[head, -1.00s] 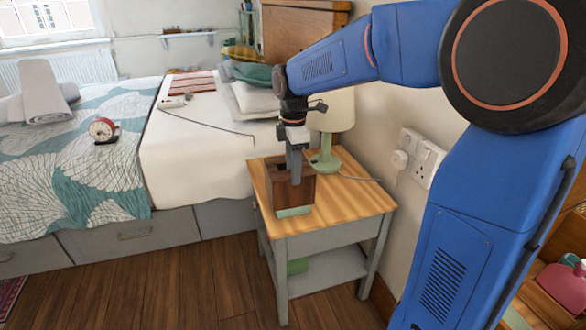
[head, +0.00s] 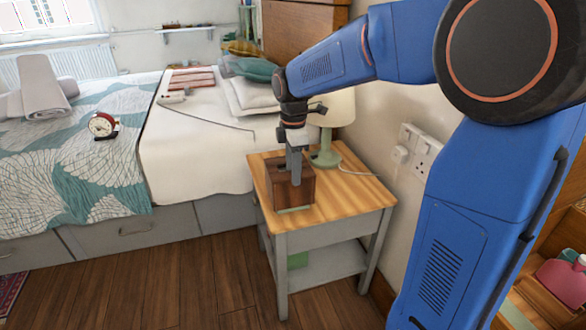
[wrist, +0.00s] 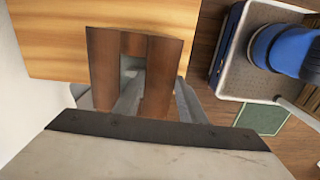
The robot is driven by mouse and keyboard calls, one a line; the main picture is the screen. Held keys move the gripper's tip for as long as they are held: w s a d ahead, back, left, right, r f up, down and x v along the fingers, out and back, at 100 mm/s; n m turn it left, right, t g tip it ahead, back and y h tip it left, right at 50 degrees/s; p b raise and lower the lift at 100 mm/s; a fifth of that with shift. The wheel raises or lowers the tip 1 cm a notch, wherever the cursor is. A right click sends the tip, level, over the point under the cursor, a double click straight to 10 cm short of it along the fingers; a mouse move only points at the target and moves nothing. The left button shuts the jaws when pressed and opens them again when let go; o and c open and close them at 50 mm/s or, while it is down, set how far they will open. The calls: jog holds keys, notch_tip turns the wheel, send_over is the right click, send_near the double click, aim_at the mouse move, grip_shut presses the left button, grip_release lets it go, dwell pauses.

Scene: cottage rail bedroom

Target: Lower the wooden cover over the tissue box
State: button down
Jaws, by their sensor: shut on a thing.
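The dark brown wooden cover (head: 302,190) is on the wooden-topped nightstand, over the pale green tissue box. Only a thin strip of the tissue box (head: 295,209) shows below the cover's front edge. In the wrist view the cover (wrist: 105,65) shows its top slot, with a pale surface inside it. My gripper (head: 294,174) points down at the cover and is shut on its wall at the slot. In the wrist view one finger of my gripper (wrist: 150,95) reaches into the slot and the other is outside the cover.
The nightstand (head: 345,205) has bare top to the right of the cover. A green lamp (head: 325,157) stands close behind, its cable running right. The bed (head: 190,150) lies left; wall sockets (head: 418,148) are right.

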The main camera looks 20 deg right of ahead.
jog(key=shift+f, duration=0.1)
jog(key=c, duration=1)
grip_release()
jog(key=shift+c, duration=0.2)
notch_tip(320, 180, up, 18)
jog(key=shift+f, duration=0.25)
jog(key=s+d+f+m+t, duration=0.1)
jog(key=s+d+f+m, duration=0.1)
jog(key=s+f+m, duration=0.3)
jog(key=s+d+f+m+t, duration=0.2)
jog(key=s+f+m, duration=0.4)
jog(key=s, duration=0.8)
jog(key=s+d+f+m+t, duration=0.1)
jog(key=s+d+f+m, duration=0.2)
jog(key=s, duration=0.7)
notch_tip(320, 180, down, 3)
jog(key=m, duration=0.3)
jog(key=shift+r+m+t, duration=0.2)
jog(key=shift+m+t, duration=0.2)
